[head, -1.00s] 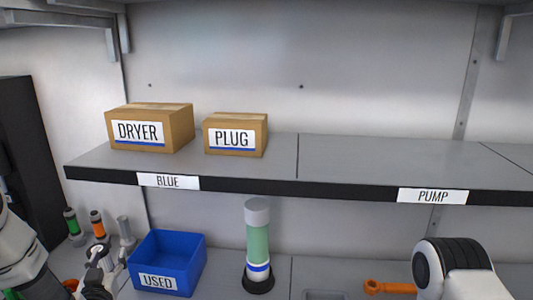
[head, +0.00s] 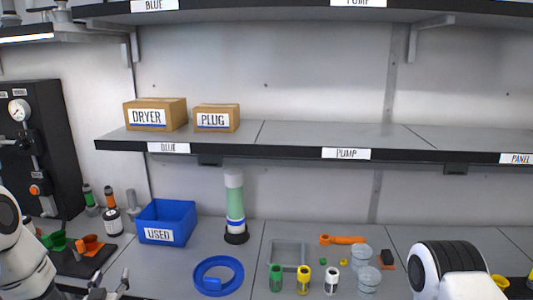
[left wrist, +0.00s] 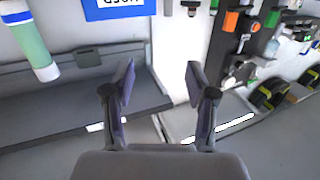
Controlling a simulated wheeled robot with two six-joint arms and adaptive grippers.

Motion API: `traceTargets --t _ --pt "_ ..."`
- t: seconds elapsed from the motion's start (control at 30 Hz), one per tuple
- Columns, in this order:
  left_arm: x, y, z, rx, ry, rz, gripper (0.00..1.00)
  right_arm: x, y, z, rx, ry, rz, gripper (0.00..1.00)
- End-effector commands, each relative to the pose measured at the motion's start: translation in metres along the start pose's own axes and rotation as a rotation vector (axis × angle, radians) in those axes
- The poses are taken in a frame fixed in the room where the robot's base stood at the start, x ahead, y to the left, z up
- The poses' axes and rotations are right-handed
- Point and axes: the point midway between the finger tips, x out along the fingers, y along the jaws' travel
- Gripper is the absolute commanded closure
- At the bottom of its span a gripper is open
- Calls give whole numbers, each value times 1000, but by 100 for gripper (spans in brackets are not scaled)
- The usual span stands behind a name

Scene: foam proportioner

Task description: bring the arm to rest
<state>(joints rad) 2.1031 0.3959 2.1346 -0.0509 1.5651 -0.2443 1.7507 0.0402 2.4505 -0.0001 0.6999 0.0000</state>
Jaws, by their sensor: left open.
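My left gripper (head: 108,284) is at the lower left edge of the head view, low in front of the blue USED bin (head: 152,222). Only part of it shows there. In the left wrist view my left gripper (left wrist: 160,78) has its two fingers wide apart with nothing between them. My left arm (head: 22,255) comes in from the left. A part of my right arm (head: 455,270) shows at the lower right; its gripper is out of view.
A green-filled cylinder (head: 235,208) stands right of the bin. A blue ring (head: 218,275), a grey tray (head: 289,254), several small bottles and an orange wrench (head: 342,240) are on the bench. A shelf (head: 300,135) with DRYER (head: 170,112) and PLUG (head: 228,113) boxes spans above.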

Motion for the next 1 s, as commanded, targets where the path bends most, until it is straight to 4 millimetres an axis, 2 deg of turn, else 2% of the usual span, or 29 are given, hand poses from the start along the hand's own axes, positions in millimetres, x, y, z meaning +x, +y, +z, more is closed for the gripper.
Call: traceTargets --t 0.27,0.43,0.57,0.6,0.67,0.7,0.8,0.83,0.9,1.0 --pt "-37 37 74 78 -183 99 43 1 0 0 0 0 0 100" --pt "-81 60 137 121 -392 179 43 0 0 0 0 0 0 100" --pt "-146 76 201 156 -656 252 43 1 0 0 0 0 0 100" --pt "-174 79 222 167 -765 274 43 1 0 0 0 0 0 100" --pt "-220 79 248 183 -938 296 43 0 0 0 0 0 0 100" --pt "-250 77 261 192 -1049 303 43 0 0 0 0 0 0 100" --pt "-312 66 275 193 -1296 286 43 0 0 0 0 0 0 100" --pt "-326 62 276 188 -1354 274 43 0 0 0 0 0 0 100" --pt "-348 56 277 172 -1455 244 43 0 0 0 0 0 0 100" --pt "-356 54 278 159 -1501 225 43 0 0 0 0 0 0 100"
